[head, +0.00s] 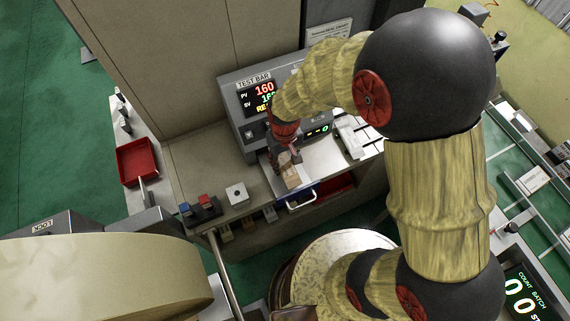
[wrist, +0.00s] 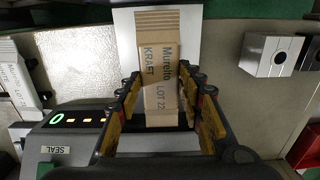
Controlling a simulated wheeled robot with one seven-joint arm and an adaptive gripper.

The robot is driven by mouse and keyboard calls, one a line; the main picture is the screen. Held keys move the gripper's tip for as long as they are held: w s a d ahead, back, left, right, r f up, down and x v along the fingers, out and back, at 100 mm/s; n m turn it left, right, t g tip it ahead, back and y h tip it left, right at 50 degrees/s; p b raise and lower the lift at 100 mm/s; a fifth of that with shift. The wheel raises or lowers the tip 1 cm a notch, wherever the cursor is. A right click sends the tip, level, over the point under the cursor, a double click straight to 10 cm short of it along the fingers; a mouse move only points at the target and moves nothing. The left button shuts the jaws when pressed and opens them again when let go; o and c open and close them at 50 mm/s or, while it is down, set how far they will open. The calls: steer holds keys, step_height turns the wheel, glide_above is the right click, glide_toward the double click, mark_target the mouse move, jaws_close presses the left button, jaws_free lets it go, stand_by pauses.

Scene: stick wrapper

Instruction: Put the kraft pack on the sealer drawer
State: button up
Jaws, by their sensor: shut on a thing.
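The kraft pack (wrist: 158,60) is a brown cardboard block printed "Murato KRAFT LOT 22". My gripper (wrist: 163,92) is shut on it, one finger at each side, in the wrist view. A pale metal plate (wrist: 190,30), seemingly the sealer drawer, lies beneath and beyond the pack. I cannot tell whether the pack touches it. In the head view my gripper (head: 286,152) points down over the drawer area, with the pack (head: 291,175) partly hidden below it. The drawer's pale handle (head: 301,202) sticks out at the bench front.
Red and blue switches (head: 198,205) stand further left. A panel marked SEAL (wrist: 62,150) is near my gripper.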

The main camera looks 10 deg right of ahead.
steer(key=shift+f, duration=0.9)
steer(key=shift+f, duration=0.2)
steer(key=o, duration=0.9)
steer(key=shift+o, duration=0.2)
steer(key=shift+r, duration=0.15)
step_height(320, 180, up, 13)
steer(key=p, duration=0.2)
step_height(320, 180, up, 13)
steer(key=m+t, duration=0.2)
steer(key=t, duration=0.1)
glide_above(285, 164)
steer(key=s+d, duration=0.4)
steer(key=d, duration=0.3)
steer(key=s+d+r+m+t, duration=0.1)
steer(key=s+d+r+t, duration=0.1)
steer(key=s+d+r, duration=0.3)
steer(key=s+r, duration=0.2)
steer(key=s, duration=0.1)
steer(key=shift+s+r+t, duration=0.2)
steer(key=shift+r+t, duration=0.1)
